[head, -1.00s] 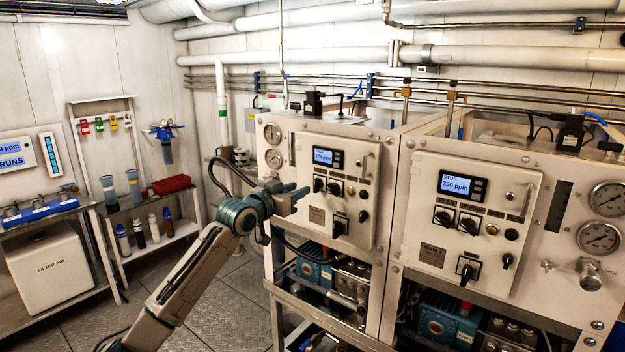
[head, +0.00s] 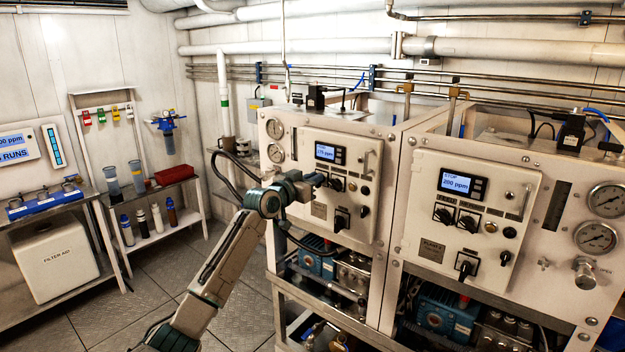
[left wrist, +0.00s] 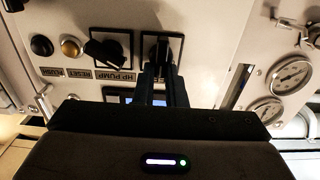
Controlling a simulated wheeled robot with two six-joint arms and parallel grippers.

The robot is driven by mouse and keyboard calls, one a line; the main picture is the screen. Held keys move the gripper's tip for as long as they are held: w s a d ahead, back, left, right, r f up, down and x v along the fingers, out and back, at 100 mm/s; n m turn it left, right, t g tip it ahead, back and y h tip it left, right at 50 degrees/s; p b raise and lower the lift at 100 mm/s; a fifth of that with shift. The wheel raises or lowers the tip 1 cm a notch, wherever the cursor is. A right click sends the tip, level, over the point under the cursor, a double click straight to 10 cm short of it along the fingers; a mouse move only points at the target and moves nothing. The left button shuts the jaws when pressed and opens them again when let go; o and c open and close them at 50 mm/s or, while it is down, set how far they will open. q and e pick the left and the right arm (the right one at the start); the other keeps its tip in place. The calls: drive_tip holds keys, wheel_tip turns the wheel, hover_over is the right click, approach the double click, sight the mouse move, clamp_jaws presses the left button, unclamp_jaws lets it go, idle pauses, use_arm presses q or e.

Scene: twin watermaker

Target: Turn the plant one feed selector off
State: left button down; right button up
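The plant one panel (head: 340,222) is the cabinet front on the left, with a small display (head: 330,153). My left gripper (head: 322,180) is at its left knob and mostly covers it in the head view. In the left wrist view, the feed selector (left wrist: 160,48) is a black knob, its label partly hidden. The two dark fingers of my left gripper (left wrist: 162,76) reach to its handle, apart with a narrow gap. I cannot tell whether they touch the handle. The HP pump knob (left wrist: 105,50) is beside it, with its handle slanted. My right gripper is not in view.
The plant two panel (head: 470,260) with similar knobs is on the right. Gauges (head: 275,128) are left of the plant one panel. Another black knob (head: 341,222) sits lower on that panel. Shelves with bottles (head: 155,217) stand at the left, with open floor before them.

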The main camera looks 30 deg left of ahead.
use_arm(q)
drive_tip(key=shift+n, duration=0.4)
drive_tip(key=shift+a+f+n+p, duration=0.15)
drive_tip(key=shift+n+p, duration=0.55)
drive_tip(key=shift+n, duration=1.15)
drive_tip(key=shift+a+n+p, duration=0.2)
drive_tip(key=shift+n+p, duration=0.55)
drive_tip(key=shift+n, duration=1.05)
drive_tip(key=shift+a+f+n+p, duration=0.15)
drive_tip(key=shift+n+p, duration=0.55)
drive_tip(key=shift+n, duration=1.15)
drive_tip(key=c, duration=1.5)
unclamp_jaws()
